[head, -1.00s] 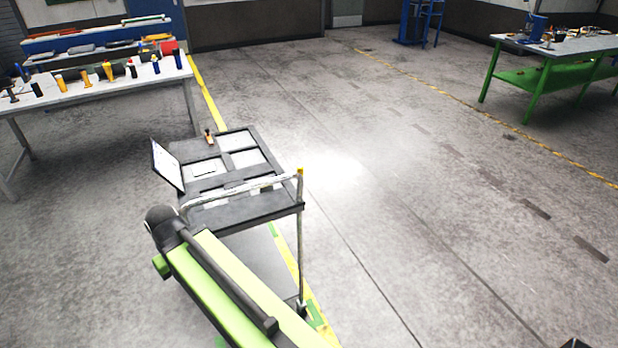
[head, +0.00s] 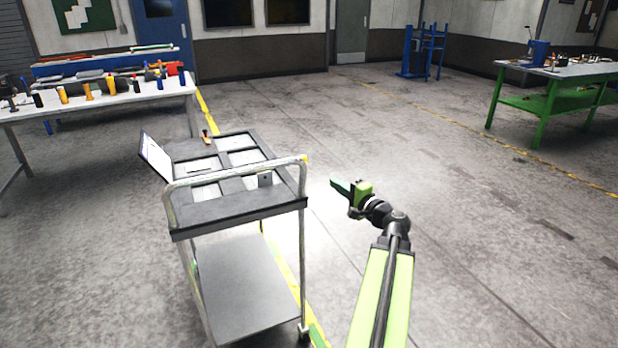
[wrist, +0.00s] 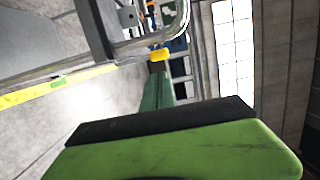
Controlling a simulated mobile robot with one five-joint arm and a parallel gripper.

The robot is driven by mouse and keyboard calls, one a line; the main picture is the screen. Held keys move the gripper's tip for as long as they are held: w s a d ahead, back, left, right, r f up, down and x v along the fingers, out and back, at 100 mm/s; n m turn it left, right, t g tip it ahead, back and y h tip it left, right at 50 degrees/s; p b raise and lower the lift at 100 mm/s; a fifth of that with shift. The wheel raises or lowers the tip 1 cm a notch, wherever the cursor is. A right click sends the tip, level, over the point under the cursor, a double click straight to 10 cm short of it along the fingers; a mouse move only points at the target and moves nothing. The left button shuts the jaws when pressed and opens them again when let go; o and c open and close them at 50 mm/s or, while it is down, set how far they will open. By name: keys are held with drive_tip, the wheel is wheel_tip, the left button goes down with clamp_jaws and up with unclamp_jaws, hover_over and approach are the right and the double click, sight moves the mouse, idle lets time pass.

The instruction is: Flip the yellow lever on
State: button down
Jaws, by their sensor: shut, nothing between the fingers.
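My gripper (head: 336,186) is shut and empty, in the air to the right of the cart in the head view.
The cart top holds a small grey upright plate (head: 265,180), a tilted white panel (head: 156,157) and several pale recesses. A white table (head: 110,101) with tools stands at back left. A green workbench (head: 553,103) stands at the right. Floor between is clear.

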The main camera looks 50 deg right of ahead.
sight(305, 163)
drive_tip(key=shift+w, duration=0.1)
drive_tip(key=w, duration=0.4)
drive_tip(key=w+d, duration=0.1)
drive_tip(key=w, duration=0.4)
drive_tip(key=w+d, duration=0.1)
drive_tip(key=w, duration=0.3)
drive_tip(key=shift+w+d, duration=0.2)
drive_tip(key=shift+w, duration=0.15)
